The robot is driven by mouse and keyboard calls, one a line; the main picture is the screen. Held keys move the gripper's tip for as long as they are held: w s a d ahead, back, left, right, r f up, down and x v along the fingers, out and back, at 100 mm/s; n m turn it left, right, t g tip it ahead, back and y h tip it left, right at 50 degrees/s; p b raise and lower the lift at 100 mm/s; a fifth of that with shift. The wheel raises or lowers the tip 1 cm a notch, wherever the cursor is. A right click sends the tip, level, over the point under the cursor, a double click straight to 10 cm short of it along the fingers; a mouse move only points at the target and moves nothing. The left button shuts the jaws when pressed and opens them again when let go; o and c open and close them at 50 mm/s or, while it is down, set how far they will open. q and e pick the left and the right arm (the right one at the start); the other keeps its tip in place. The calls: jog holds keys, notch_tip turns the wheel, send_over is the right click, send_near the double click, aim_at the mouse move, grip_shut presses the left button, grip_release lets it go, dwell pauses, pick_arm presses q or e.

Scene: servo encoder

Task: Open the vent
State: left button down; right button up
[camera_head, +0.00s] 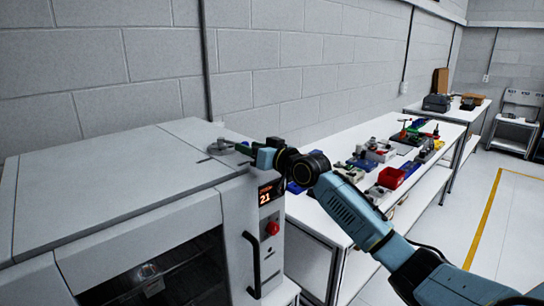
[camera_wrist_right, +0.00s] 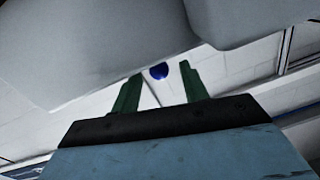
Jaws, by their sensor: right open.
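A large light-grey machine (camera_head: 110,185) fills the left of the head view. A grey round knob-like part (camera_head: 219,146) sits on its top near the back right edge; it may be the vent. My right gripper (camera_head: 242,148) is at the top right edge of the machine, its green fingers close to this part; whether they touch it is unclear. In the right wrist view my right gripper (camera_wrist_right: 160,72) is open, with a small blue round thing (camera_wrist_right: 159,71) showing between the fingers. I cannot tell what that is. My left gripper is not in view.
The machine's front has a lit display (camera_head: 266,195), a red knob (camera_head: 272,228), a black handle (camera_head: 252,262) and a windowed door. A white bench (camera_head: 315,217) with bins and parts, including a red bin (camera_head: 391,178), stands to the right. Open floor lies further right.

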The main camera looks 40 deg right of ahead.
jog(key=b+v, duration=0.2)
jog(key=v, duration=1)
